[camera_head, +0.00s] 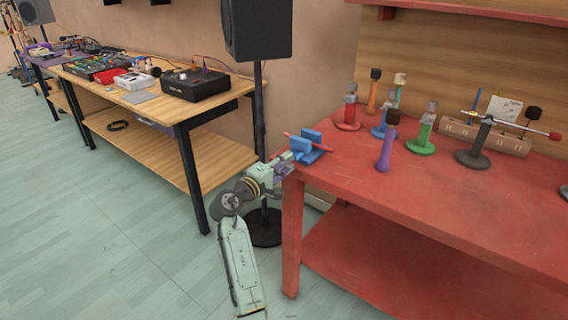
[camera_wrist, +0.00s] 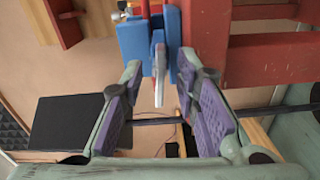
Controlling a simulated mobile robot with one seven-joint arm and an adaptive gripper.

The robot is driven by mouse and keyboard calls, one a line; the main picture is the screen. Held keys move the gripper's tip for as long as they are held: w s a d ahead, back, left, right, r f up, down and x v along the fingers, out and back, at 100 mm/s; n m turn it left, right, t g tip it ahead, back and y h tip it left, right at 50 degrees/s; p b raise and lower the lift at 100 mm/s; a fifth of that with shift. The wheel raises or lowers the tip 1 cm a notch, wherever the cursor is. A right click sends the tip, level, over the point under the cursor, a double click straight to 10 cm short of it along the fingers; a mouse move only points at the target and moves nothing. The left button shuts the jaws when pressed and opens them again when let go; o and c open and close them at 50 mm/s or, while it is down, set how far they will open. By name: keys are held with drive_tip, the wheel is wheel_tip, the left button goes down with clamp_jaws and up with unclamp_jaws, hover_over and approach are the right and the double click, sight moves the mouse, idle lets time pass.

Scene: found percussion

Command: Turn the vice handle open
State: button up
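The blue vice (camera_head: 309,145) is at the left corner of the red table, and a red rod (camera_head: 303,142) runs across it. In the wrist view the blue vice (camera_wrist: 135,42) is at the top centre. Its grey handle (camera_wrist: 159,75) hangs down from it toward my gripper. My gripper (camera_wrist: 160,78) is open, with its two purple-padded fingers on either side of the handle's lower end. I see a gap on each side; contact is not visible. In the head view my gripper (camera_head: 285,162) is just at the table's left edge, beside the vice.
The red table (camera_head: 455,215) holds several coloured stands with upright parts, such as a green one (camera_head: 424,137), to the right of the vice. A black speaker (camera_head: 258,28) on a stand is behind my arm. A wooden workbench (camera_head: 150,105) with gear is at the left.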

drive_tip(key=v, duration=1.2)
